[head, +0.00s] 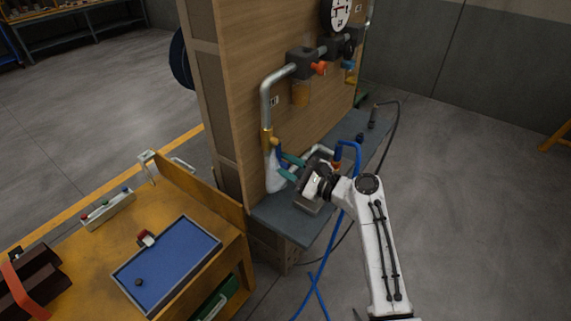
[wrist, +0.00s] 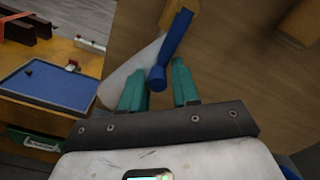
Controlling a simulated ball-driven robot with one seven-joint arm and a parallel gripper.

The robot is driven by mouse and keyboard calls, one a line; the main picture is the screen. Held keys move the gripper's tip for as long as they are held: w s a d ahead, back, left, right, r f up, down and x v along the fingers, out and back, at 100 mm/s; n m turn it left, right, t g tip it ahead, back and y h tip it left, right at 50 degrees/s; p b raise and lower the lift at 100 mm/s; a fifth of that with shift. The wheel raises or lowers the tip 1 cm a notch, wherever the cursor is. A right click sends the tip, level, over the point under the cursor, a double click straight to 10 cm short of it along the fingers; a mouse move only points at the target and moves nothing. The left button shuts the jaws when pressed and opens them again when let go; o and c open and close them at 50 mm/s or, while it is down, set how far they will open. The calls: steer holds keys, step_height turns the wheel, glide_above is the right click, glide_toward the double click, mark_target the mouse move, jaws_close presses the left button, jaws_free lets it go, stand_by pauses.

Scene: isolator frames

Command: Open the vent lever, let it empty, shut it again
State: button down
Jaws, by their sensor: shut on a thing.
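The vent lever (wrist: 172,48) is a blue handle with a round end. In the wrist view it lies between the teal fingers of my gripper (wrist: 160,84), which is shut on it. In the head view my gripper (head: 288,167) is at the lower left of the wooden panel, just below a brass fitting (head: 267,141) on the grey pipe.
The wooden panel (head: 240,75) stands behind the lever and carries an orange handle (head: 319,68) and a round gauge (head: 340,12). A blue hose (head: 329,245) hangs beside my arm. A yellow bench (head: 75,265) with a blue tray (head: 215,240) stands at left.

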steer(key=shift+s+a+f, duration=0.15)
steer(key=shift+s+a, duration=0.1)
steer(key=shift+a, duration=0.15)
steer(key=c, duration=1.1)
jaws_free()
steer(key=shift+o, duration=0.2)
steer(key=shift+r, duration=0.2)
steer(key=shift+d, duration=0.1)
steer(key=shift+d, duration=0.15)
steer(key=b+v, duration=0.1)
steer(key=v, duration=0.9)
steer(key=shift+s+d, duration=0.2)
steer(key=shift+f, duration=0.1)
